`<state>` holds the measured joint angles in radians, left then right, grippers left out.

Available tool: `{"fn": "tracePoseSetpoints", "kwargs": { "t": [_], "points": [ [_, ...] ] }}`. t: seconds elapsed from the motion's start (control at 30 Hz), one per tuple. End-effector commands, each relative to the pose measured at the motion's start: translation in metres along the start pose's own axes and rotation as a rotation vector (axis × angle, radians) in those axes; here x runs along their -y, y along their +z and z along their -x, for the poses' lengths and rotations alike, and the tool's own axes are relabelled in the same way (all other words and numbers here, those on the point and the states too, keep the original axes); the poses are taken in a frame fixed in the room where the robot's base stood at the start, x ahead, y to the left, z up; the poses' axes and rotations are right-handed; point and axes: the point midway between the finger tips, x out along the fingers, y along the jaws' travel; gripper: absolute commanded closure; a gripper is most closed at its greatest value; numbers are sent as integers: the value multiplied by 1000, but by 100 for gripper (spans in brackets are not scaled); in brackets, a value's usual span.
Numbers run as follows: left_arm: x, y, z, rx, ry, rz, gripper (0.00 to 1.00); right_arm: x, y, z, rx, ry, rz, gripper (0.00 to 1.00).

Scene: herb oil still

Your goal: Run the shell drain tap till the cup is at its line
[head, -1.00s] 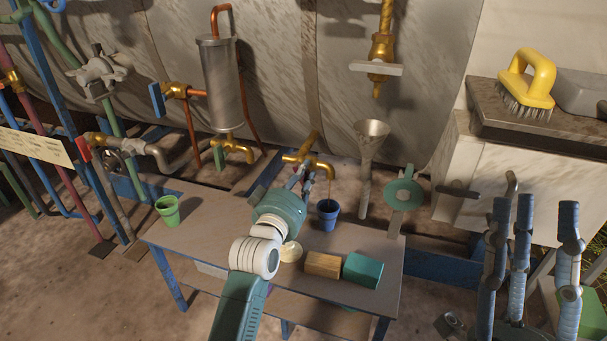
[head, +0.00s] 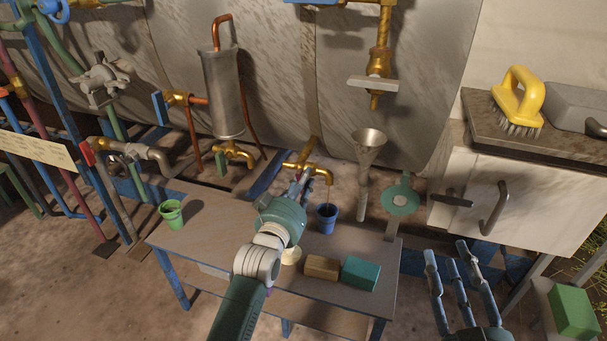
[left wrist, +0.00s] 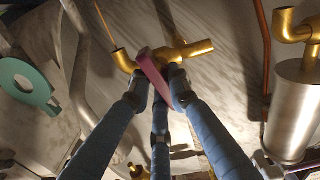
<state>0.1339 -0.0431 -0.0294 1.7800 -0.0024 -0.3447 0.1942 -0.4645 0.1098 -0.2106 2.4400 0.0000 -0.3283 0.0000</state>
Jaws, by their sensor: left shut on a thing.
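The brass drain tap (head: 318,168) juts out over the table, its spout above a dark blue cup (head: 326,220). My left gripper (head: 300,181) is at this tap. In the left wrist view, my left gripper (left wrist: 160,88) is shut on the tap's flat purplish-red lever (left wrist: 152,72), in front of the brass body (left wrist: 194,49). A thin golden stream (left wrist: 103,22) leaves the spout in that view. The cup stands upright; its line and liquid level are too small to tell. My right gripper (head: 452,250) is empty, fingers apart, right of the table.
A green cup (head: 171,214) stands at the table's left. A brown block (head: 322,267), a teal block (head: 361,273) and a pale round item (head: 291,254) are near its front. A funnel (head: 368,150) stands behind the table, and a cabinet (head: 485,200) is at right.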

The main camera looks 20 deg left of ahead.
Motion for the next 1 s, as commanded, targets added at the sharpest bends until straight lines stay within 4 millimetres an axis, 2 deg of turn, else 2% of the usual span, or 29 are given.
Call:
{"fn": "tracePoseSetpoints", "kwargs": {
  "t": [0.1, 0.2, 0.4, 0.53, 0.7, 1.0],
  "points": [
    [0, -3, 0, 2, -1, -62, 100, -6, 43, 10, 210, 13, 4, 63],
    [-1, -2, 0, 1, 0, -109, 100, -11, 78, 25, 369, 22, 5, 63],
    [-1, -1, 0, 1, 0, -188, 100, -18, 129, 62, 627, 38, 5, 63],
    [-1, 0, 0, 1, 0, -226, 100, -21, 149, 84, 746, 46, 3, 63],
    [-1, 0, 0, 0, 0, -260, 100, -23, 164, 105, 845, 51, 1, 63],
    [-1, 2, 0, 0, 0, -280, 100, -24, 172, 117, 898, 55, 0, 63]
  ]
}}
